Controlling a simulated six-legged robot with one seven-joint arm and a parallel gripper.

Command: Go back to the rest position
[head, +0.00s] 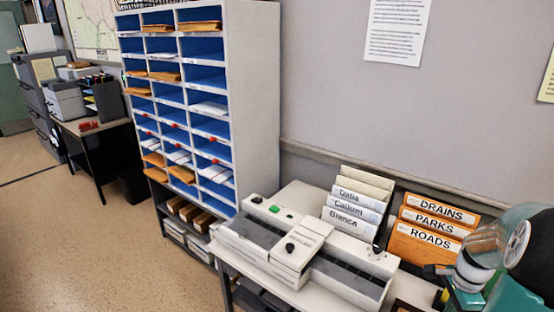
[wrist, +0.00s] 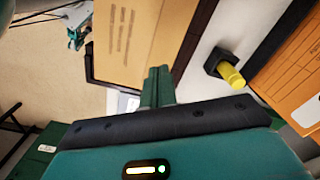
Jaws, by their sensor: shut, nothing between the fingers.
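My gripper (wrist: 158,86) shows in the wrist view as two green fingers pressed together, with nothing between them. It is over the table area, beside a tan envelope (wrist: 126,40) with dark printed lines, which lies in a dark-edged tray. A black holder with a yellow-tipped piece (wrist: 229,73) is to the right of the fingers. In the head view my arm shows at the lower right corner, in front of the orange folders; the fingertips cannot be made out there.
Orange folders (head: 432,223) marked DRAINS, PARKS and ROADS stand upright close to my arm. Pale name folders (head: 352,207) and a white-and-black machine (head: 305,250) are left of them. A tall pigeonhole shelf (head: 257,100) stands behind. Open floor (head: 75,230) lies at left.

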